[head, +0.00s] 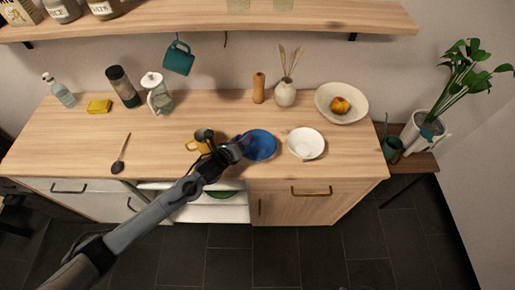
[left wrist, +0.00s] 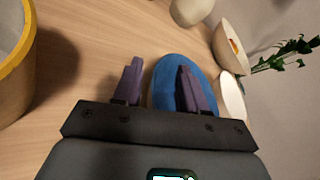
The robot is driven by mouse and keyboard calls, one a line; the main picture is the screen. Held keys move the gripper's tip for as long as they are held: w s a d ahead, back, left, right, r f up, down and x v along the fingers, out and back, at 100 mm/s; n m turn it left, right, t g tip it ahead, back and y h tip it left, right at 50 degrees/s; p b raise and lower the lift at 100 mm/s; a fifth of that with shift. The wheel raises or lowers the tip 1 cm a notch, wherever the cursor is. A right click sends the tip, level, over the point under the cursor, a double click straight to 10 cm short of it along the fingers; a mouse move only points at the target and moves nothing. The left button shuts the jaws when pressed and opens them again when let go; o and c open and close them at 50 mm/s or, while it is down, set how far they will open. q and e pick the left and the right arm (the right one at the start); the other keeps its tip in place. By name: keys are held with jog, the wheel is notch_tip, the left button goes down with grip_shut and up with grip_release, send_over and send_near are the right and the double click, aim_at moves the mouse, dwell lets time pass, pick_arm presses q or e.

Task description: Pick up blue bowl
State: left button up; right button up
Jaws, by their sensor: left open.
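The blue bowl (head: 260,146) stands on the wooden counter, between a yellow mug and a white bowl. My left gripper (head: 238,146) reaches in from the left and is at the bowl's left rim, partly covering it. In the left wrist view the blue bowl (left wrist: 179,82) lies ahead, with the two purple fingers of the left gripper (left wrist: 158,82) spread apart. One finger is over the bowl and the other is beside its rim. Whether they touch the bowl I cannot tell. My right gripper is not in view.
The yellow mug (head: 201,140) is close to my left gripper's left. The white bowl (head: 306,143) stands just right of the blue bowl. A vase (head: 285,93) and a large dish (head: 330,92) with an orange item stand behind. The left counter front holds a dark spoon (head: 119,160).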

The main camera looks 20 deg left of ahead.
pick_arm(q)
jog(key=shift+w+f, duration=0.1)
grip_shut()
dwell(1.4)
